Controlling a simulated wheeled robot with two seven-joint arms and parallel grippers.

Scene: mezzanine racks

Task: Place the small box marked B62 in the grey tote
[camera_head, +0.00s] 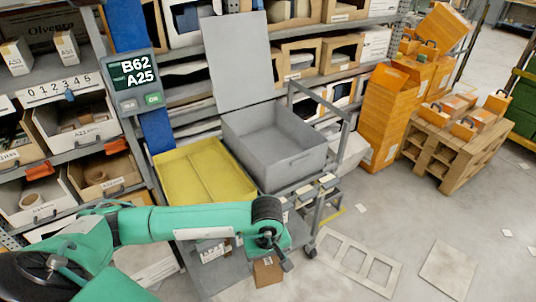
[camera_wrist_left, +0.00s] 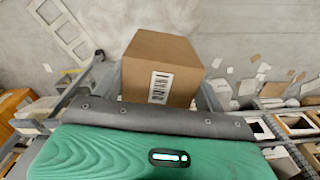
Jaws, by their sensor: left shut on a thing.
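My left gripper (camera_head: 275,250) is shut on a small brown cardboard box (camera_head: 267,271), low in front of the cart. In the left wrist view the box (camera_wrist_left: 161,62) sits between the grey fingers, with a white barcode label on one face. I cannot read a B62 mark on it. The grey tote (camera_head: 293,162) stands on the cart above and behind the gripper, open at the top and seemingly empty, with a grey panel upright behind it. The box is outside the tote, below its near side. My right gripper is not in view.
A yellow tote (camera_head: 206,176) stands left of the grey tote. Shelves with bins (camera_head: 78,128) fill the left. Orange boxes (camera_head: 398,100) and a wooden pallet (camera_head: 452,150) stand right. Flat sheets (camera_head: 447,268) lie on the floor.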

